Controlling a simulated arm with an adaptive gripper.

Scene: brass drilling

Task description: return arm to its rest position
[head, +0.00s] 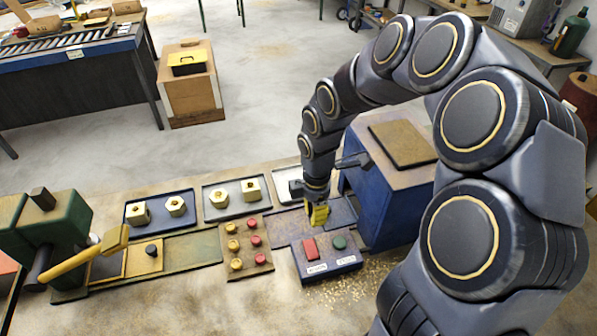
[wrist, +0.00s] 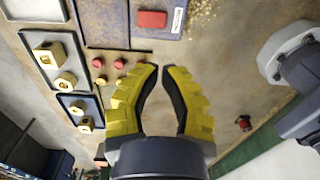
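My gripper (head: 318,214) hangs at the end of my arm, fingers down, just behind the button box (head: 327,262) and left of the blue machine (head: 385,205). The wrist view shows its two yellow fingers (wrist: 160,68) with a gap between the tips and nothing held. The button box has a red button (head: 310,249) and a green button (head: 339,243). The red button also shows beyond the fingertips in the wrist view (wrist: 152,19). My arm curves over from the right and hides part of the blue machine.
A blue tray (head: 160,222) and a grey tray (head: 214,213) hold brass pieces. A board (head: 235,271) carries red and yellow knobs. A green drilling machine (head: 45,235) with a yellow lever stands at left. Brass shavings lie right of the button box.

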